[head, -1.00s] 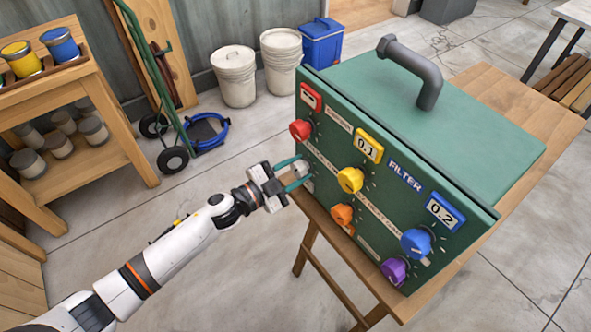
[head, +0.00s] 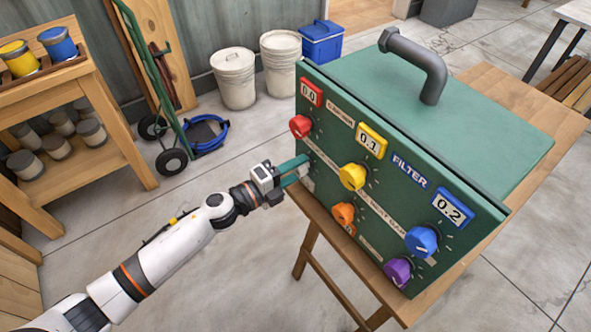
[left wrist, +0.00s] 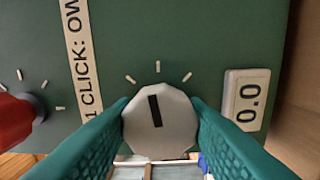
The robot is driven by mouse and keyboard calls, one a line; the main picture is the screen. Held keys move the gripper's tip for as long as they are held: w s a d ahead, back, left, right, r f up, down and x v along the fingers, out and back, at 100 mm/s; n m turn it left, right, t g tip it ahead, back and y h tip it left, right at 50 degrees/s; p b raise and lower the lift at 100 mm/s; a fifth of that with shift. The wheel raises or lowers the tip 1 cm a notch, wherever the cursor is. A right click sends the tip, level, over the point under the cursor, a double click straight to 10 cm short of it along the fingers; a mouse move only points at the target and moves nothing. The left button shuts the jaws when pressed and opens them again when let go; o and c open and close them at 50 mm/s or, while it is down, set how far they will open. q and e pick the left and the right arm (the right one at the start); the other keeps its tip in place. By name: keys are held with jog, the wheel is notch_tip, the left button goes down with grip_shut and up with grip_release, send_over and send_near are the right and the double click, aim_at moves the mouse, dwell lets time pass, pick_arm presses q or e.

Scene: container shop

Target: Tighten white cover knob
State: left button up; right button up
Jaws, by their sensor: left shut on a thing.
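The white knob (left wrist: 160,122) is a faceted dial with a black line on the green face of the filter box (head: 350,205). In the left wrist view its line points nearly up, towards the middle tick mark. My left gripper (head: 296,167) has its teal fingers on both sides of the knob, shut on it. In the head view the fingers mostly hide the knob. A white display (left wrist: 246,100) beside the knob reads 0.0, turned sideways in the wrist view. My right gripper is not in view.
Red (head: 300,126), yellow (head: 352,177), orange (head: 343,214), blue (head: 421,241) and purple (head: 398,271) knobs share the face. The box stands on a wooden table (head: 540,130). A hand truck (head: 160,100) and white buckets (head: 235,78) stand behind on the floor.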

pick_arm(q)
jog(key=shift+m, duration=0.6)
jog(key=o, duration=1)
jog(key=shift+s+a, duration=0.1)
jog(key=b+v, duration=0.3)
jog(key=v, duration=0.8)
jog(key=shift+s+a, duration=0.25)
jog(key=shift+a, duration=0.05)
jog(key=shift+f, duration=0.1)
